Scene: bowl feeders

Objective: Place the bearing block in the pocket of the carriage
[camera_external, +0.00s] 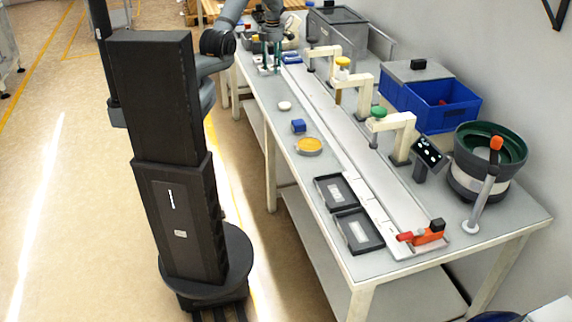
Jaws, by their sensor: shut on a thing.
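My gripper (272,47) is at the far end of the long bench, pointing down. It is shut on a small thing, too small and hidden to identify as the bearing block. Right at my gripper stands a light fixture (266,70) with dark green uprights. It may be the carriage, but its pocket cannot be made out. I cannot tell whether the held thing touches it. A small blue block (298,126) lies apart on the bench, nearer the camera.
A pale rail (345,128) runs along the bench (330,262), with cream arches (360,82) over it. A white disc (284,106), an orange round dish (309,146) and black trays (358,231) lie left of it. Blue bins (452,117) and a bowl feeder (490,150) stand right.

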